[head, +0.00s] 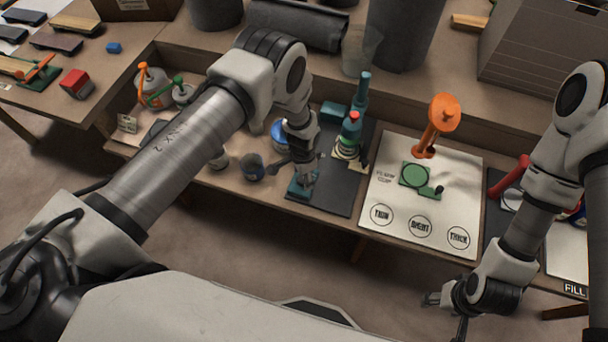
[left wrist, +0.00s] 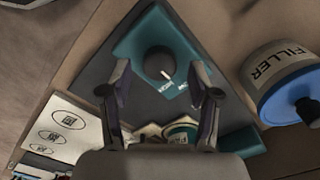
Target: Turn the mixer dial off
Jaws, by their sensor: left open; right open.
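The mixer is teal, standing on a dark mat; its base (head: 299,189) shows under my left gripper in the head view. In the left wrist view its teal front (left wrist: 190,58) carries a round dark dial (left wrist: 157,64) with a white pointer mark, aimed to the lower right towards small white lettering too small to read surely. My left gripper (head: 293,172) is open above the dial. Its fingers (left wrist: 160,80) stand on either side of the dial, apart from it. In the head view the dial is hidden by the gripper. My right gripper (head: 440,302) is open and empty, off the bench's front edge.
A blue-lidded filler tub (left wrist: 282,80) stands close beside the mixer. A dark cup (head: 251,167) is left of my left gripper. A white board (head: 383,190) with an orange dispenser (head: 437,124) and a green scale-like plate (head: 415,175) lies to the right.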

